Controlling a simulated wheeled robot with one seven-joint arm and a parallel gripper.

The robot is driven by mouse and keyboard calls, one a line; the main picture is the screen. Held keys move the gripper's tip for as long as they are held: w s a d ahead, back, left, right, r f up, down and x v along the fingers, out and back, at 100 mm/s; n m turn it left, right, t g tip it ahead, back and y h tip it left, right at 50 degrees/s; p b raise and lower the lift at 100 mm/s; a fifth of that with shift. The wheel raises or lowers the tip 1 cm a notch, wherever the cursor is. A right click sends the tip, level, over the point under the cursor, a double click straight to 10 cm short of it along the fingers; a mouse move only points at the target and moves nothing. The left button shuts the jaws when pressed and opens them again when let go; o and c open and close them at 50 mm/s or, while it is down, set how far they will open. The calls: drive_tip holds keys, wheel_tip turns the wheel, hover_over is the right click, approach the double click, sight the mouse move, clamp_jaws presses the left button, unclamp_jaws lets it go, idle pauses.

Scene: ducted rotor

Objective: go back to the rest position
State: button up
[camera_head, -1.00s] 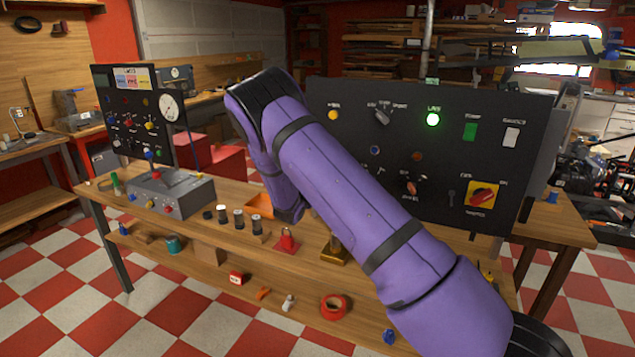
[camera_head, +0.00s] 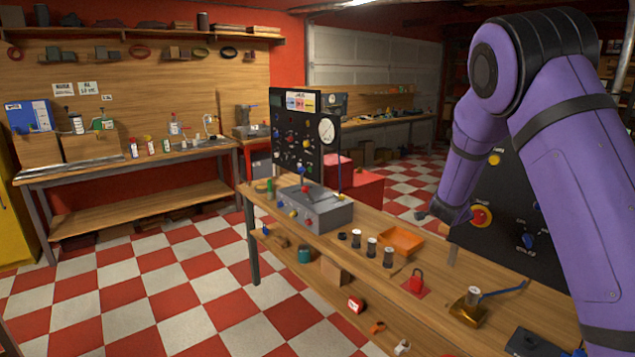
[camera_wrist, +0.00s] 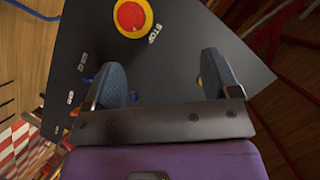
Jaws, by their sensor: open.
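My gripper (camera_wrist: 163,82) is open and empty in the wrist view, its two blue-grey fingers spread apart. Beyond the fingers in that view is a dark control panel with a red STOP button (camera_wrist: 130,16) on a yellow base. In the head view my purple arm is raised at the right, bent at the elbow, with its lower end hanging in front of the dark control panel (camera_head: 487,195). My fingers cannot be made out clearly there. The panel's red button (camera_head: 480,216) shows just right of the arm's lower end. Much of the panel is hidden behind my arm.
The wooden workbench (camera_head: 345,236) carries a grey control box (camera_head: 315,207), a gauge panel (camera_head: 304,140), several dark cylinders, an orange tray (camera_head: 401,240), a red padlock (camera_head: 416,283) and a brass block (camera_head: 468,308). The checkered floor (camera_head: 160,285) at left is open.

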drive_tip(key=s+a+r+n+g+y, duration=0.1)
drive_tip(key=s+a+r+n+y, duration=0.4)
drive_tip(key=s+r, duration=0.45)
drive_tip(key=s+a+r+n+g+y, duration=0.1)
drive_tip(key=s+a+r+n+y, duration=0.35)
drive_tip(key=s+r, duration=0.5)
drive_tip(key=s+a+f+n+g+h, duration=0.1)
drive_tip(key=s+n+g, duration=0.3)
drive_tip(key=s, duration=2.7)
drive_tip(key=n, duration=0.3)
drive_tip(key=shift+f, duration=0.3)
drive_tip(key=shift+w+n, duration=0.1)
drive_tip(key=shift+n, duration=0.15)
